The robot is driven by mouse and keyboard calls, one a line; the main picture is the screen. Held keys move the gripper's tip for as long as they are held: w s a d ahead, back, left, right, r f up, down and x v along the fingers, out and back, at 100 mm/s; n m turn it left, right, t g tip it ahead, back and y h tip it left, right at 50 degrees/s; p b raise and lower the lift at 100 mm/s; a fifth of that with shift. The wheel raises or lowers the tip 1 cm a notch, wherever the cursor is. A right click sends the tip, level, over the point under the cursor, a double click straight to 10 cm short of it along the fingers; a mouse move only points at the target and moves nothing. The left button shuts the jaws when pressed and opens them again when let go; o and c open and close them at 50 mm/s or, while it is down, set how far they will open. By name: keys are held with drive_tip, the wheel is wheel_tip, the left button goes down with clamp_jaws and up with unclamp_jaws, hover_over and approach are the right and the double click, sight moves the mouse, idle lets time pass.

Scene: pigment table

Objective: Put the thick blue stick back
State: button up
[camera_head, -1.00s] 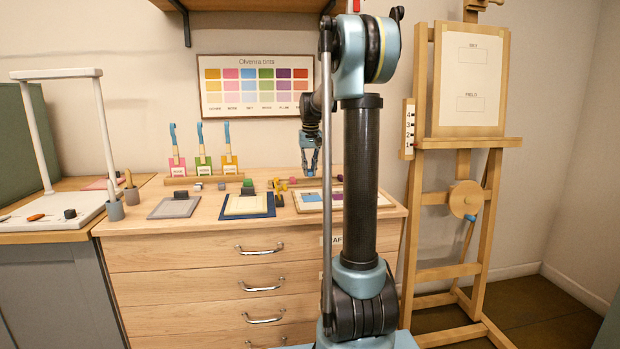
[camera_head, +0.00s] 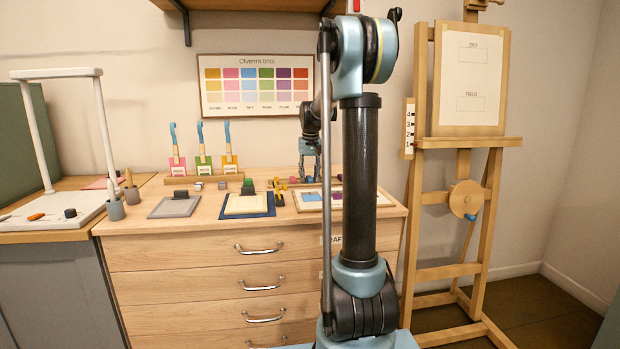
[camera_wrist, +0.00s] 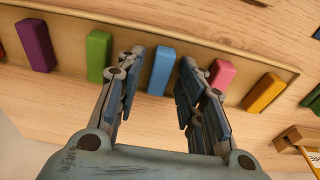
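My gripper (camera_wrist: 162,60) is open, with one finger on each side of the blue stick in that view. Gaps show between the stick and both fingers. I cannot tell how far the fingertips are above it. In the head view my gripper (camera_head: 310,174) hangs low over the back right of the table, and the blue stick is not clearly visible there.
A purple stick (camera_wrist: 35,45), a green stick (camera_wrist: 98,55), a pink stick (camera_wrist: 222,75) and a yellow stick (camera_wrist: 263,92) share the row, with green and pink close to my fingers. A framed board (camera_head: 300,205) lies in front. Small blocks stand left of it.

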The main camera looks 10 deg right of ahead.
sight(310, 178)
drive_tip(key=shift+r, duration=0.1)
wheel_tip(310, 178, up, 12)
drive_tip(key=s, duration=0.1)
drive_tip(key=shift+s, duration=0.4)
